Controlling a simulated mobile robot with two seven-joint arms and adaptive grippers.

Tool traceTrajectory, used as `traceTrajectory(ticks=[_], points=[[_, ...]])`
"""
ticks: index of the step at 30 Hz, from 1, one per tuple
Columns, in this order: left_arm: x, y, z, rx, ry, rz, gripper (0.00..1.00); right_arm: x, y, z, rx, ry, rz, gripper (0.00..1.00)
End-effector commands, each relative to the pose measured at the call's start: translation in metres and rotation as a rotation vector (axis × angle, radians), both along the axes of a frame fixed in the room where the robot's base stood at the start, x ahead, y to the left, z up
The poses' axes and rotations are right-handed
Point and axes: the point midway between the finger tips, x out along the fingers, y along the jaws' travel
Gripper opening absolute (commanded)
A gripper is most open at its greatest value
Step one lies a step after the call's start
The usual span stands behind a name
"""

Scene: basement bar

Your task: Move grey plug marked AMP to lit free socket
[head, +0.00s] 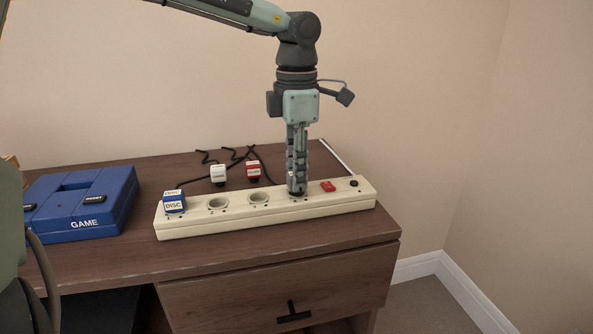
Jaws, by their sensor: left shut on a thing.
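The cream power strip (230,224) lies along the front of the brown desk. Two round sockets, one left of middle (217,204) and one at the middle (259,198), are empty. I cannot tell which socket light is lit. A blue and white DISC plug (174,202) sits at the strip's left end. My right gripper is not in view.
A white GAME plug (218,174) and a red and white plug (253,171) are behind the strip, with black cables. A red switch (328,186) and black knob (353,183) are at its right end. A blue GAME case (80,203) is at left.

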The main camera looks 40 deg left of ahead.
Motion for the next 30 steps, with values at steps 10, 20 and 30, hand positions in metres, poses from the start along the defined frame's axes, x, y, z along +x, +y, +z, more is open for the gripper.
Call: traceTrajectory(ticks=[10,20,30], points=[[0.0001,0.0000,-0.0031,0.000,0.000,0.000,0.00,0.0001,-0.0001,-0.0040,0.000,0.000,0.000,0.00],[0.0002,0.0001,-0.0054,0.000,0.000,0.000,0.00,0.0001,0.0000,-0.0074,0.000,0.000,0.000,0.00],[0.0002,0.0000,-0.0052,0.001,-0.001,0.000,0.35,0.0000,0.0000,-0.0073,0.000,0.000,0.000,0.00]])
